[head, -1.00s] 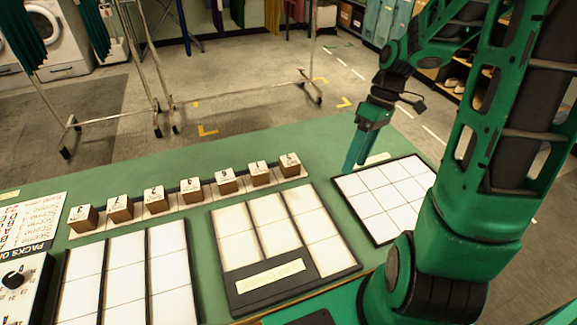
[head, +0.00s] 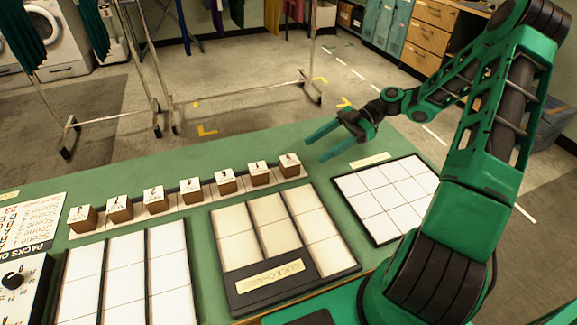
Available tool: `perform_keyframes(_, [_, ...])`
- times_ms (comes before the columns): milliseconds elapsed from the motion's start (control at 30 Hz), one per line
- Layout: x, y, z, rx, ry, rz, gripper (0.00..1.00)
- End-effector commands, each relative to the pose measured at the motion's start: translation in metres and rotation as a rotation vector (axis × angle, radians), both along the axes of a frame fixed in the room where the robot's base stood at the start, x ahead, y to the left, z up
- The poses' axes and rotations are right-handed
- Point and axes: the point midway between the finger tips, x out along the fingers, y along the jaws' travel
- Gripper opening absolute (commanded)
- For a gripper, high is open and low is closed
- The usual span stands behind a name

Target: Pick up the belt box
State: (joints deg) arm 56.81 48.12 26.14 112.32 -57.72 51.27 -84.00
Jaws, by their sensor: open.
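A row of several small brown boxes with white printed tops stands on a pale strip (head: 72,236) along the far part of the green table. The print is too small to tell which one is the belt box. The rightmost box (head: 290,165) is nearest to my gripper; the leftmost box (head: 83,218) is at the other end. My gripper (head: 316,149) is open and empty, its two green fingers pointing left. In the picture its tips are just above and right of the rightmost box, apart from it.
A dark-framed tray with white cells (head: 385,198) lies at the right, another tray with a label plate (head: 240,298) at the centre, a third tray (head: 103,300) at the left. Metal racks (head: 240,96) stand on the floor beyond.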

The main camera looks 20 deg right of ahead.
Motion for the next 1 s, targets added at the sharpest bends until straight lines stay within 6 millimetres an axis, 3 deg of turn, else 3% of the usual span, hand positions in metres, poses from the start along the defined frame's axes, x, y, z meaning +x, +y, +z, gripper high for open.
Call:
perform_keyframes(133, [0.002, 0.007, -0.001, 0.025, -0.029, 0.006, 0.61])
perform_keyframes(400, [0.001, 0.042, -0.016, 0.024, -0.028, 0.005, 0.61])
perform_keyframes(667, [0.001, 0.059, -0.022, 0.022, -0.028, 0.005, 0.61])
perform_keyframes(1000, [0.0, 0.098, -0.036, 0.023, -0.027, 0.005, 0.61])
